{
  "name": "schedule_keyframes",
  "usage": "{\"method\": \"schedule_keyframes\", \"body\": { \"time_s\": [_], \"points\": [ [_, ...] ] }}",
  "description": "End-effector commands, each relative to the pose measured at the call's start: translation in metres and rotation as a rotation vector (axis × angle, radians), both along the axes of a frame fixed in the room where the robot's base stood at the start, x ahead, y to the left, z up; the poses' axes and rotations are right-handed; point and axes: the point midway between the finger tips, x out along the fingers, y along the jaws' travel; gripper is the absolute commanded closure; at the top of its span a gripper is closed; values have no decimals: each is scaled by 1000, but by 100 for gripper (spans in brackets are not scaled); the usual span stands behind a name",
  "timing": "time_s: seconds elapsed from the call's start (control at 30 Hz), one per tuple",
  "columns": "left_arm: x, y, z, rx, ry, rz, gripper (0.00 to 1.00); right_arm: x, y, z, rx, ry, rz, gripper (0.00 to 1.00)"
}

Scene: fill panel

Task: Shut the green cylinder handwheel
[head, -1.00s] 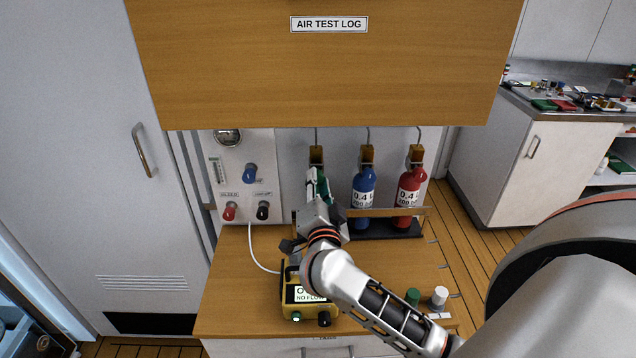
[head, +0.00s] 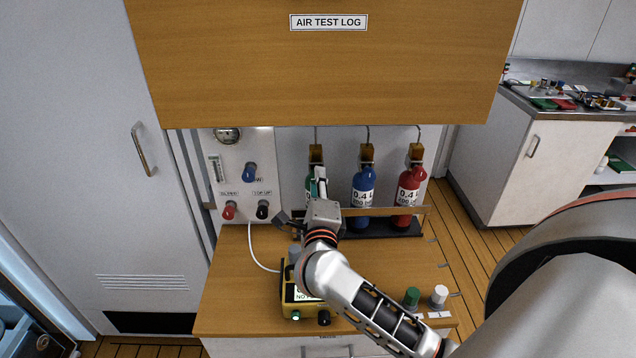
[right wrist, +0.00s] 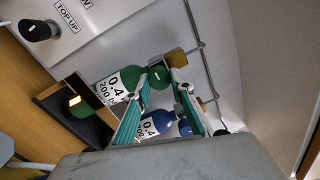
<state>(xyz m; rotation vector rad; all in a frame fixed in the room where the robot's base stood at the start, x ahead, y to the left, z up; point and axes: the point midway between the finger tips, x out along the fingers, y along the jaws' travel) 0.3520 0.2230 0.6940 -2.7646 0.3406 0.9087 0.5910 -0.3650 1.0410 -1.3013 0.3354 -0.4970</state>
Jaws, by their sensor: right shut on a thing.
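The green cylinder (right wrist: 120,85) stands leftmost in the rack and also shows partly in the head view (head: 310,184), largely hidden behind my right gripper. Its green handwheel (right wrist: 158,77) is at the cylinder's top, below a brass-coloured block (right wrist: 175,57). My right gripper (head: 319,172) reaches it from the front. In the right wrist view its teal-padded fingers (right wrist: 160,83) are on either side of the handwheel, shut on it. The turn position of the handwheel cannot be read. My left gripper is not in view.
A blue cylinder (head: 363,187) and a red cylinder (head: 410,188) stand close to the right, behind a wooden rail (head: 385,212). A panel with knobs (head: 249,172) is to the left. A yellow meter (head: 288,296) and green and white caps are on the bench (head: 235,290).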

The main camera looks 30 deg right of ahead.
Motion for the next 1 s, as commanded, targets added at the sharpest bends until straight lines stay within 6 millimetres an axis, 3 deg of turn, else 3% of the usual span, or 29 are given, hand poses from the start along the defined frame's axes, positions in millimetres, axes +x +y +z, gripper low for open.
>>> {"method": "schedule_keyframes", "body": {
  "time_s": [0.53,0.77,1.0],
  "points": [
    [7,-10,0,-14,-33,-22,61,0,2,-4,446,-270,0,99],
    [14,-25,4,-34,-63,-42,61,1,2,-5,632,-384,-1,99],
    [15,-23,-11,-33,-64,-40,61,1,2,-6,826,-502,-1,99]
  ]
}}
